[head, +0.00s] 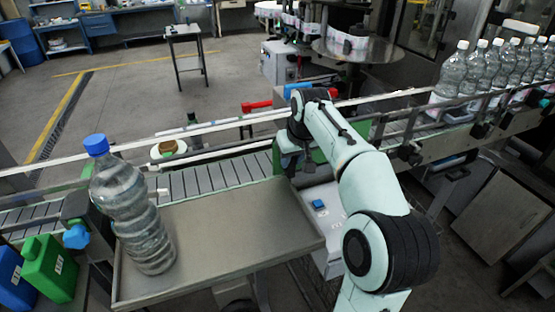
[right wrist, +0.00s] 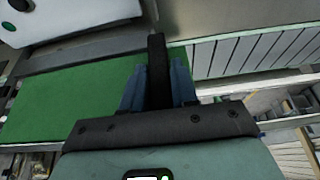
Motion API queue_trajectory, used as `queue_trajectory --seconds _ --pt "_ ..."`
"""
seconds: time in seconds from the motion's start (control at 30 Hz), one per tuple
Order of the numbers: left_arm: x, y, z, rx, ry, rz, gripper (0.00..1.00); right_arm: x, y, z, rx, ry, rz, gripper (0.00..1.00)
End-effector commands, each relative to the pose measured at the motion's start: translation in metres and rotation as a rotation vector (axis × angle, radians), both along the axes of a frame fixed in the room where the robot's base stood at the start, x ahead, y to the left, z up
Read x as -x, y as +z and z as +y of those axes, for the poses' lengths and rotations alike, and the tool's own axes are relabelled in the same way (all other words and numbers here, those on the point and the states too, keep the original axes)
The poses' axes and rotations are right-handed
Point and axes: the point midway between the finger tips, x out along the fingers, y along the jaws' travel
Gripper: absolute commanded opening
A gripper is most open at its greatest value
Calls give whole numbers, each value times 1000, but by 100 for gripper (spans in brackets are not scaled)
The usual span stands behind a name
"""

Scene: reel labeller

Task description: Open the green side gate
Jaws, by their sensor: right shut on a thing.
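The green side gate (head: 310,172) stands at the conveyor's near edge, beside the right end of the steel tray, partly hidden by my right arm. In the right wrist view the gate is a flat green panel (right wrist: 70,100) left of the fingers. My right gripper (head: 289,164) points down at the gate. In the right wrist view its blue-grey fingers (right wrist: 158,85) are shut around a dark upright bar at the panel's right edge. The exact contact is hidden. My left gripper is not in view.
A large water bottle (head: 130,210) with a blue cap stands tilted on the steel tray (head: 240,240). Green (head: 50,268) and blue jugs are at far left. Slatted conveyor (head: 215,178) runs behind the tray. Several bottles (head: 455,75) stand at right. The tray's right part is clear.

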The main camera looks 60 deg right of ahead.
Motion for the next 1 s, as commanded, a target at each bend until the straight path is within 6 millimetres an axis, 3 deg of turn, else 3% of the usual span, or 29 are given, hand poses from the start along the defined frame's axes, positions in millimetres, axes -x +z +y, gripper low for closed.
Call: queue_trajectory --seconds 0.4,0.43,0.47,0.8,1.0 --pt "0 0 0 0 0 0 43 2 1 -3 2 0 -1 0" --pt "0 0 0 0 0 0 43 2 1 -3 2 0 -1 38" --pt "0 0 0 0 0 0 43 2 1 -3 2 0 -1 48" --pt "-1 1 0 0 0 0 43 2 3 -2 2 1 -2 49" --pt "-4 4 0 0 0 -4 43 10 28 4 4 0 -7 49"
